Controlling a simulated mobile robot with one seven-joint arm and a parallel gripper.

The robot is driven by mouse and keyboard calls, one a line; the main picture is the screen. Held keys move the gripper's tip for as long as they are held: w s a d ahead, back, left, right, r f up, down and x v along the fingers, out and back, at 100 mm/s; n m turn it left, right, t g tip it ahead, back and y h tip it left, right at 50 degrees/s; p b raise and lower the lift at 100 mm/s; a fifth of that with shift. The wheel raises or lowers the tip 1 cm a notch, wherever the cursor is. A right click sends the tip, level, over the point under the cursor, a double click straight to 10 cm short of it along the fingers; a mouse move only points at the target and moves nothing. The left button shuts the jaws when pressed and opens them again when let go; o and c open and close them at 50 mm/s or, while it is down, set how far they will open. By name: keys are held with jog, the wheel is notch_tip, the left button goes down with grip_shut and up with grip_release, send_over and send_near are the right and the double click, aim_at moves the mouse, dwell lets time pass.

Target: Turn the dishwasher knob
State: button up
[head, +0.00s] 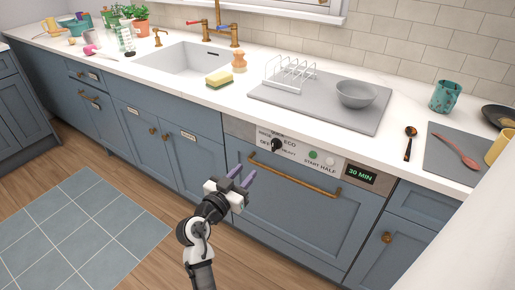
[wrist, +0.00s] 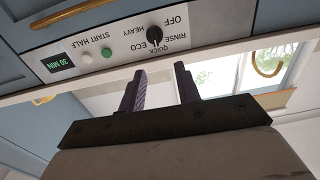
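The black dishwasher knob (head: 277,145) sits on the light control panel (head: 325,160) at the top of the blue dishwasher front. Labels OFF, RINSE, QUICK, ECO and HEAVY surround it. In the wrist view the panel is upside down and the knob (wrist: 154,33) lies just beyond the fingertips. Its exact setting is hard to read. My gripper (head: 243,174), with two purple fingers, is in front of the dishwasher, below and left of the knob in the head view. In the wrist view my gripper (wrist: 159,70) has its fingers apart, with nothing between them; it does not touch the knob.
A brass handle bar (head: 294,175) runs below the panel. A green button (head: 313,155), a white button (head: 330,161) and a "30 MIN" display (head: 361,174) are right of the knob. The counter above holds a drying mat (head: 290,103) with a bowl (head: 356,94). The floor in front is free.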

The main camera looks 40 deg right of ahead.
aim_at(273, 146)
jog(key=p+x, duration=0.1)
jog(key=x, duration=0.3)
jog(key=p+x, duration=0.1)
jog(key=x, duration=0.4)
jog(key=s+p+x, duration=0.1)
jog(key=x, duration=0.4)
jog(key=shift+d+f+p, duration=0.15)
jog(key=shift+d+p, duration=0.1)
jog(key=shift+p, duration=0.15)
jog(key=shift+g, duration=0.3)
grip_shut()
